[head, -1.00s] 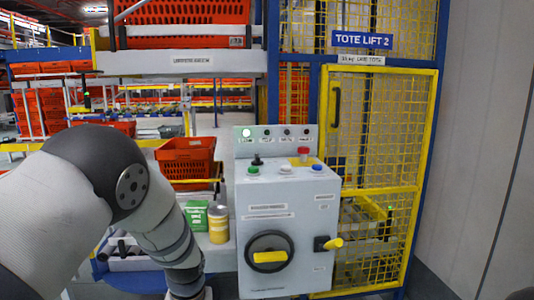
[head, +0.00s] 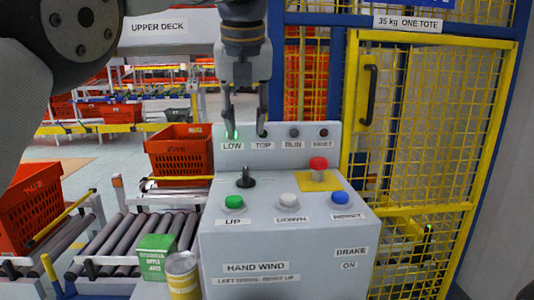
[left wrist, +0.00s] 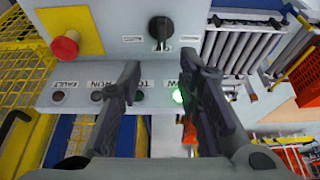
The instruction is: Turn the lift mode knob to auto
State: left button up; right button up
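The knob is a small black selector (head: 245,180) on the sloped top of the grey control box (head: 285,250), above the green UP button. It also shows in the left wrist view (left wrist: 161,28) at the top middle. I cannot read its setting. My left gripper (head: 246,128) points down with its two dark fingers apart, in front of the lamp strip above the knob, and not touching the knob. In the left wrist view the open fingers (left wrist: 160,72) have nothing between them but panel, with the knob beyond their tips. My right gripper does not show.
The lamp strip (head: 306,134) rises behind the box, its LOW lamp green. A red stop button (head: 318,164), white button (head: 288,200) and blue button (head: 341,198) sit nearby.

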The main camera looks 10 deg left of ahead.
aim_at(246, 171)
pick_arm(q)
jog(key=x, duration=1.1)
jog(key=shift+s+a+f, duration=0.1)
jog(key=shift+s+f, duration=0.05)
jog(key=shift+s, duration=0.15)
grip_shut()
